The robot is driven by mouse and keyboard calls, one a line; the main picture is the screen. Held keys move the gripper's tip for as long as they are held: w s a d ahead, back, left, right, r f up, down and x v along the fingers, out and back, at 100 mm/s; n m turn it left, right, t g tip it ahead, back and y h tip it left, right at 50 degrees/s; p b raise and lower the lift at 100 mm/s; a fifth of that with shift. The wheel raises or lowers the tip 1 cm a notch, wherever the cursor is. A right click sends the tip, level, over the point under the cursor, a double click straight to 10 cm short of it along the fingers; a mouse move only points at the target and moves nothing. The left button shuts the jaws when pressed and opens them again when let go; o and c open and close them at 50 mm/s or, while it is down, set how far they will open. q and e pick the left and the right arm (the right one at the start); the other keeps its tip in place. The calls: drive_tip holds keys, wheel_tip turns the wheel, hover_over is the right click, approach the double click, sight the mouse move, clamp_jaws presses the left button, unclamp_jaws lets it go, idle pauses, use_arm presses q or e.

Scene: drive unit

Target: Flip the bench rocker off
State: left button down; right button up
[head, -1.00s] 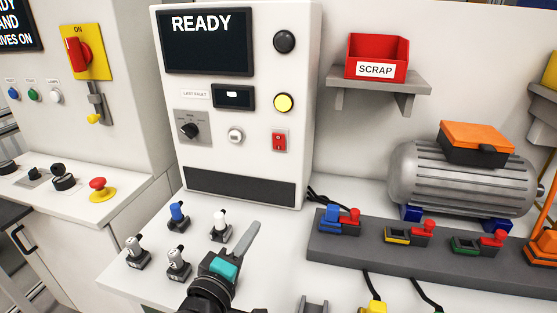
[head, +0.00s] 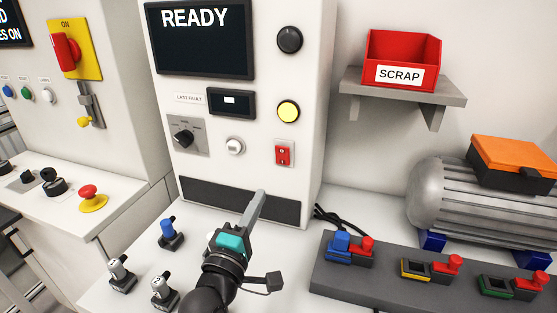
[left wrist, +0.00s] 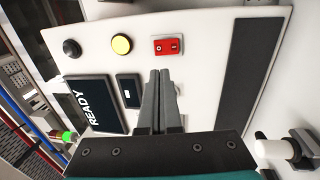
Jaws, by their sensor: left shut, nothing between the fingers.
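The bench rocker (head: 284,153) is a small red switch low on the right of the white panel front. In the left wrist view the rocker (left wrist: 168,46) has an O mark on its left half and a mark like an I on its darker right half; I cannot tell which half is pressed in. My left gripper (head: 262,193) is shut and empty, its grey fingers pointing at the panel, below and left of the rocker in the head view. In the left wrist view its fingertips (left wrist: 160,73) are just below the rocker in the picture, with a gap between.
Around the rocker are a yellow button (head: 288,111), a white button (head: 234,146) and a selector knob (head: 184,136). Several toggle levers, one of them blue (head: 167,232), stand on the bench below. A grey strip of coloured connectors (head: 330,285) lies to the right, under a red scrap bin (head: 403,62).

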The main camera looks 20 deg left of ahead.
use_arm(q)
approach(282, 152)
drive_tip(key=w, duration=0.3)
drive_tip(key=w+r, duration=0.1)
drive_tip(key=shift+w+d, duration=0.15)
drive_tip(key=shift+w, duration=1.25)
use_arm(e)
drive_tip(key=shift+w+a+f, duration=0.1)
drive_tip(key=shift+w+a, duration=0.1)
drive_tip(key=shift+w, duration=0.35)
use_arm(q)
drive_tip(key=shift+r, duration=0.1)
